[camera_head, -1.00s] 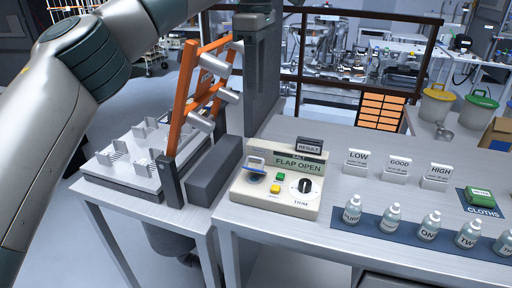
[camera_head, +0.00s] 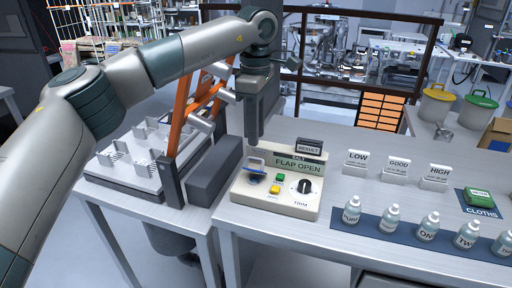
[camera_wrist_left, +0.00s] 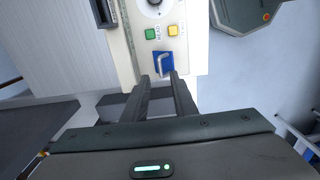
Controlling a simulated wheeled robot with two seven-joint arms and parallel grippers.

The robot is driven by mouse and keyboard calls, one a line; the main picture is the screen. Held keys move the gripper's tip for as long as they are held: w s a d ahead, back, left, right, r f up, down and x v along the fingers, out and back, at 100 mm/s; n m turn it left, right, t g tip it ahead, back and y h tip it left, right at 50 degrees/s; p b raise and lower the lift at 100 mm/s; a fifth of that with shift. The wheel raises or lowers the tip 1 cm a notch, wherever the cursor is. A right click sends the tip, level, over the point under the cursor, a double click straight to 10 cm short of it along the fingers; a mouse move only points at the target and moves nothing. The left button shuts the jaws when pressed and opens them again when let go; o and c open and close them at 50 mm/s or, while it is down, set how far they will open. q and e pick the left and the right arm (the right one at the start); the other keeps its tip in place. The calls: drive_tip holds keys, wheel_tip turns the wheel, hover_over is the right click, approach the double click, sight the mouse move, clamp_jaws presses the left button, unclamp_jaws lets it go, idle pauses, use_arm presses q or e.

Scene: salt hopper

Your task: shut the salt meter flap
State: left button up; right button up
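The salt meter (camera_head: 292,205) is a cream box on the table with a display (camera_head: 298,165) that reads FLAP OPEN. Its small blue flap (camera_head: 255,163) stands raised at the left of the meter's top. My left gripper (camera_head: 251,140) points down just behind and above the flap. In the left wrist view the blue flap (camera_wrist_left: 163,62) with a pale handle-like bar lies just beyond the fingertips of my left gripper (camera_wrist_left: 160,80). The fingers are apart with nothing between them; I cannot tell whether they touch the flap. My right gripper is not in view.
An orange-framed rack (camera_head: 182,100) and a dark grey block (camera_head: 214,170) stand left of the meter. A RESULT block (camera_head: 309,146) sits behind it. LOW, GOOD and HIGH signs (camera_head: 397,170) and several bottles on a blue mat (camera_head: 372,235) are to the right.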

use_arm(q)
drive_tip(key=shift+f+p, duration=0.4)
drive_tip(key=shift+f, duration=2.6)
drive_tip(key=shift+c, duration=0.5)
clamp_jaws()
